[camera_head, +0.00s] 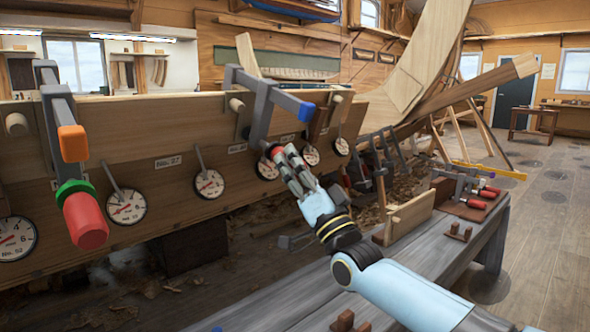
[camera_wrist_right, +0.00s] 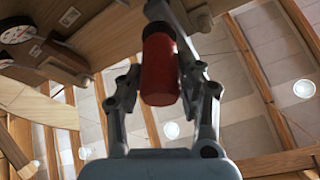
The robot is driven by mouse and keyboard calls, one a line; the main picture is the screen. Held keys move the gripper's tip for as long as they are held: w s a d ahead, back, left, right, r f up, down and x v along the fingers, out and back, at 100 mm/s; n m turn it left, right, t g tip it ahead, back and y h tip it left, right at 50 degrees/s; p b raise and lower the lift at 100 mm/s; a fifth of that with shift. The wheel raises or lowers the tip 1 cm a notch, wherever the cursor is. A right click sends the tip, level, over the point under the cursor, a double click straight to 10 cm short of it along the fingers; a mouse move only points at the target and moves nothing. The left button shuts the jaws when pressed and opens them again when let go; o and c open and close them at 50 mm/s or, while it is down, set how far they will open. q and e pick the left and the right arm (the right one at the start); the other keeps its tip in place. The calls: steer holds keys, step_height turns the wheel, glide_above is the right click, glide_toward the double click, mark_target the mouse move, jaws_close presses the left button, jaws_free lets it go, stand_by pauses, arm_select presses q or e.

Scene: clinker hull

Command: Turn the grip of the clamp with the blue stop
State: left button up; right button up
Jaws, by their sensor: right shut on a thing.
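The clamp with the blue stop (camera_head: 307,111) hangs over the plank edge. Its grey frame (camera_head: 262,105) reaches down the plank's face. My right gripper (camera_head: 284,158) is at the clamp's lower end, shut on its red grip, which is mostly hidden by the fingers there. In the right wrist view the red grip (camera_wrist_right: 160,70) stands between the two fingers (camera_wrist_right: 160,85). My left gripper is not in view.
Another clamp with an orange stop (camera_head: 73,143) and a red grip (camera_head: 86,221) hangs at near left. Dial gauges (camera_head: 126,207) line the plank (camera_head: 160,150). A grey bench (camera_head: 440,240) with more clamps (camera_head: 475,190) stands at right, below my right arm.

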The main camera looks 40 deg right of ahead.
steer(key=shift+f+n+y, duration=0.1)
steer(key=shift+n+y, duration=0.8)
steer(key=shift+n, duration=0.8)
steer(key=o, duration=1.2)
steer(key=shift+c, duration=0.2)
steer(key=v, duration=1.2)
steer(key=shift+w, duration=0.1)
